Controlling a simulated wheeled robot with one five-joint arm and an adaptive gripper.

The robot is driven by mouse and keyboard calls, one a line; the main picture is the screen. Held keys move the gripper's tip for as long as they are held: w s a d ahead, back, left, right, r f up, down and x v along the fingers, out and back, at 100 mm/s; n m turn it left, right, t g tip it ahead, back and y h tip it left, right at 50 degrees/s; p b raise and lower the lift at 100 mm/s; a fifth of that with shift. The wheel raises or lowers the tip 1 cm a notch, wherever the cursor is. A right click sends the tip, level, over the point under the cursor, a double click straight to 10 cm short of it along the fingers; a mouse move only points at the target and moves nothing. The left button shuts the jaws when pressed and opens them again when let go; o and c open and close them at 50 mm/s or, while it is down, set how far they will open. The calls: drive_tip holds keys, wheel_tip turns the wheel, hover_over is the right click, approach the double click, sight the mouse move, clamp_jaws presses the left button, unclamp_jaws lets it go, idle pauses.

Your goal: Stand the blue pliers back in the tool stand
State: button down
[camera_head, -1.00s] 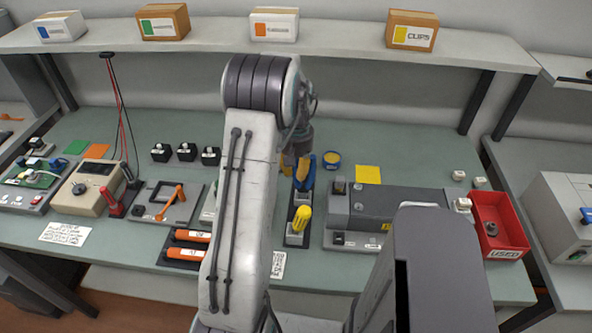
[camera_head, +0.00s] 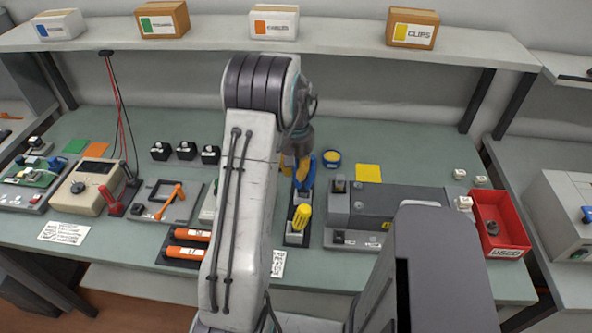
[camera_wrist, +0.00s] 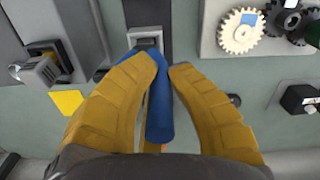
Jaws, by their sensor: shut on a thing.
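The blue pliers (camera_head: 307,178) are over the far end of the dark tool stand (camera_head: 288,238) in the head view. My gripper (camera_wrist: 168,69), with yellow-brown fingers, is shut on the blue pliers, whose blue handle (camera_wrist: 159,112) shows between the fingers in the wrist view. A socket of the stand (camera_wrist: 146,38) shows just beyond the fingertips. A yellow-handled tool (camera_head: 301,217) stands in the nearer part of the stand. The lower end of the pliers is hidden, so I cannot tell whether it is in a socket.
A grey machine (camera_head: 385,205) stands close right of the stand, with a red bin (camera_head: 515,215) beyond it. A blue-rimmed round container (camera_head: 332,158) and a yellow square (camera_head: 368,173) lie behind. Orange-handled tools (camera_head: 187,235) lie left of my arm.

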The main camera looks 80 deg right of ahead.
drive_tip(key=shift+f, duration=0.4)
drive_tip(key=c, duration=1.3)
unclamp_jaws()
drive_tip(key=shift+o, duration=0.2)
wheel_tip(320, 180, up, 12)
